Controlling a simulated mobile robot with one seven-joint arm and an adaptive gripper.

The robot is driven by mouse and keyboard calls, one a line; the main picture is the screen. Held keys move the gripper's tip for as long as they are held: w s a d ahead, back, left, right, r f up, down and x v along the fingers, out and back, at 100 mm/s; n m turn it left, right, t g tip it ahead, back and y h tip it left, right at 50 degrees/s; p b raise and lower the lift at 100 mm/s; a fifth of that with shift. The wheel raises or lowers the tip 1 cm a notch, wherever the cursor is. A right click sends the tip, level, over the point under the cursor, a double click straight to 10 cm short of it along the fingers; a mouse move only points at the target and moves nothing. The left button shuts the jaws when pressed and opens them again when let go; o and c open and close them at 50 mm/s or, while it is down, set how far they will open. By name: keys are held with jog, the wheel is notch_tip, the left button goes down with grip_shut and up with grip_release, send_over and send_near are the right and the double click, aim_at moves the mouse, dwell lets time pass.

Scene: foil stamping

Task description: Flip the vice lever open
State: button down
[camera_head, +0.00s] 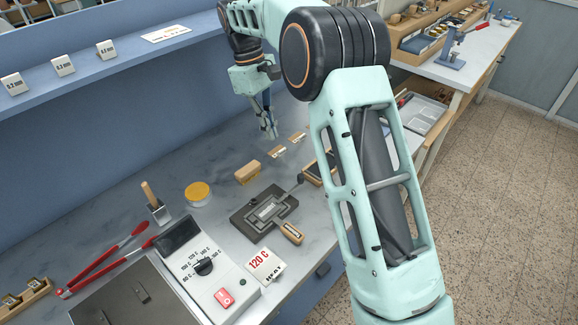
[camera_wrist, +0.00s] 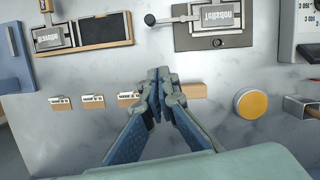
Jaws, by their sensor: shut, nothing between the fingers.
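The vice (camera_head: 248,222) is a dark grey block on the bench with a pale plate of raised letters in it. Its lever (camera_head: 291,187) sticks out from one corner and ends in a dark ball knob. In the wrist view the vice (camera_wrist: 184,42) is at the top right, and the knob (camera_wrist: 150,19) is at the left end of its lever. My gripper (camera_head: 270,134) points down above the bench, beyond the vice and apart from it. In the wrist view my gripper (camera_wrist: 158,78) has its fingertips together and empty, below the knob in the picture.
A wooden block (camera_head: 247,172) lies near the vice. Small labelled cards (camera_head: 277,151) lie beyond it. A second plate holder (camera_wrist: 88,33) is partly hidden by my arm in the head view. A yellow disc (camera_head: 198,193), a heater box (camera_head: 205,262) and red-handled tongs (camera_head: 105,262) are left of the vice.

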jog(key=x, duration=0.9)
jog(key=shift+s+d+f, duration=0.15)
jog(key=shift+f, duration=0.25)
jog(key=shift+s+d+p, duration=0.2)
jog(key=shift+s+d, duration=0.2)
jog(key=shift+d, duration=0.15)
jog(key=shift+s+d+p, duration=0.2)
jog(key=shift+s+d, duration=0.2)
jog(key=shift+d, duration=0.2)
jog(key=shift+s+d+f, duration=0.1)
jog(key=shift+s+d, duration=0.25)
jog(key=shift+d, duration=0.1)
